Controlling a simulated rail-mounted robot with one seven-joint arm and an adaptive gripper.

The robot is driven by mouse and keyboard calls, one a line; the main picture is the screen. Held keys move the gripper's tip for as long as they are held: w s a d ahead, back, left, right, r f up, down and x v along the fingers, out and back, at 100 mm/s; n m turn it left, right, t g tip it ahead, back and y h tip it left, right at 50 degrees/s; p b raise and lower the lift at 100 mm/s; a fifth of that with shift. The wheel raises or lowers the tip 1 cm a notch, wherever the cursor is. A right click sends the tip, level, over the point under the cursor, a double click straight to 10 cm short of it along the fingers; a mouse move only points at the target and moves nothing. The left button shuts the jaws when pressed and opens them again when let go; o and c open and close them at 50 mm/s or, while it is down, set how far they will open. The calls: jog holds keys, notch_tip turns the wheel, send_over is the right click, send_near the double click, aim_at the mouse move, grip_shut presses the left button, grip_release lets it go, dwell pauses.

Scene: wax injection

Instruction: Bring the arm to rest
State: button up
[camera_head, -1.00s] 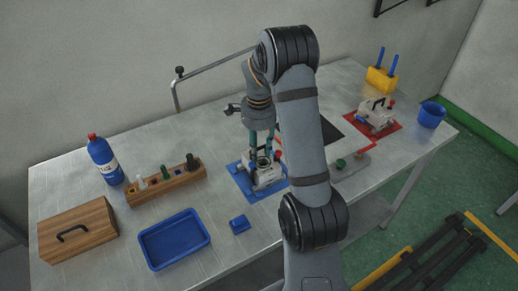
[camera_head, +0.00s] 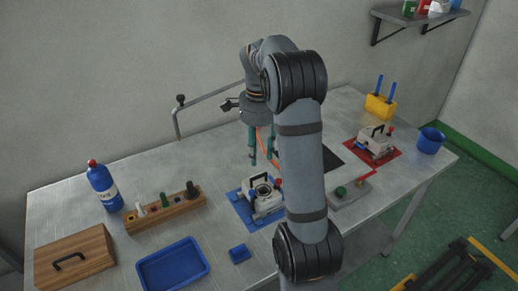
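My gripper (camera_head: 263,163) hangs from my arm with its fingers pointing down, above and slightly behind the metal device on the blue mat. Its two greenish fingers stand apart with nothing seen between them. The metal device (camera_head: 262,200) with a round opening sits on the blue mat (camera_head: 241,208), apart from the fingertips. My arm hides part of the table behind it.
On the table stand a wooden box (camera_head: 72,252), blue tray (camera_head: 172,265), small blue block (camera_head: 239,254), wooden rack (camera_head: 166,211), blue bottle (camera_head: 104,187), a second device (camera_head: 376,141) on a red mat, yellow holder (camera_head: 380,105) and blue cup (camera_head: 430,140). A bent rail (camera_head: 207,130) rises behind my gripper.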

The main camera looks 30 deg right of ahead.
aim_at(259, 177)
jog(key=shift+r, duration=0.45)
notch_tip(259, 177, down, 11)
jog(key=shift+f+p, duration=0.15)
jog(key=shift+p, duration=0.3)
dwell(0.6)
